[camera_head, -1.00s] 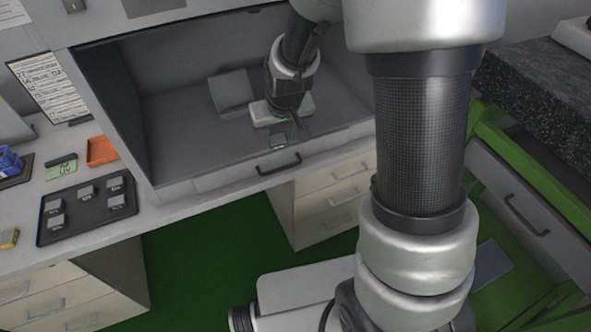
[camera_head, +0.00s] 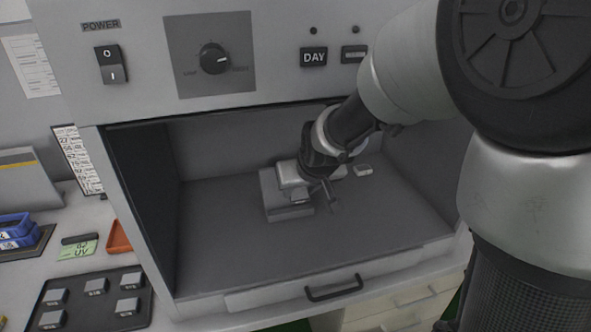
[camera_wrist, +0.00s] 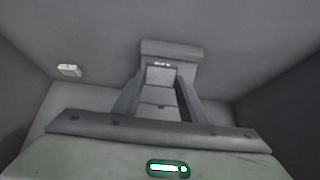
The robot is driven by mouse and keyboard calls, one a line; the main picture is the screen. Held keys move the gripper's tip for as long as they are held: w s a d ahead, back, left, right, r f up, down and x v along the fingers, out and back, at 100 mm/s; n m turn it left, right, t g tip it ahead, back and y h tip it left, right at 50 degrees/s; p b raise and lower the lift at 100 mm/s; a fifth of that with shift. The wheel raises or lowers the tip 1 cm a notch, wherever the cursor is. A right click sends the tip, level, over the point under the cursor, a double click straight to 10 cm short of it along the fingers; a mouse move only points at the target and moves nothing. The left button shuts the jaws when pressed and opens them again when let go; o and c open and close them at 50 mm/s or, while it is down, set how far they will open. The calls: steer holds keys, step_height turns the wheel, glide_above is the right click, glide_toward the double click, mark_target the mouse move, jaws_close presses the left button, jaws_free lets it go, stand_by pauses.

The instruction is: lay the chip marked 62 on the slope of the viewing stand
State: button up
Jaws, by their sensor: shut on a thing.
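The viewing stand (camera_head: 274,186) is a grey block with a sloped face on the floor of the lighting booth. It also shows in the wrist view (camera_wrist: 172,48), beyond the fingertips. My gripper (camera_head: 312,196) is over the stand's right part and hides some of it. It is shut on a small grey chip (camera_head: 298,196), which lies between the fingers in the wrist view (camera_wrist: 160,76). A mark shows near the chip's far edge, too small to read. The chip is at the stand's sloped face; I cannot tell whether it touches.
A small pale block (camera_head: 363,170) lies on the booth floor right of the stand. The booth's side walls and low overhead panel (camera_head: 215,60) surround my arm. A black tray (camera_head: 75,312) with several grey chips, an orange tray (camera_head: 118,237) and a green timer (camera_head: 78,248) stand outside, left.

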mark_target(296, 191)
steer(key=shift+w+r+b+x, duration=0.15)
steer(key=shift+b+x, duration=0.4)
steer(key=shift+x, duration=0.75)
steer(key=shift+w+r+b+x, duration=0.15)
steer(key=shift+b+x, duration=0.35)
steer(key=shift+x, duration=0.75)
steer(key=shift+f, duration=0.1)
steer(key=o, duration=1.1)
steer(key=a+p+v, duration=0.1)
steer(key=p+v, duration=0.1)
steer(key=v, duration=0.5)
steer(key=shift+s+d+r, duration=0.15)
steer(key=shift+d+r, duration=0.1)
steer(key=shift+d, duration=0.2)
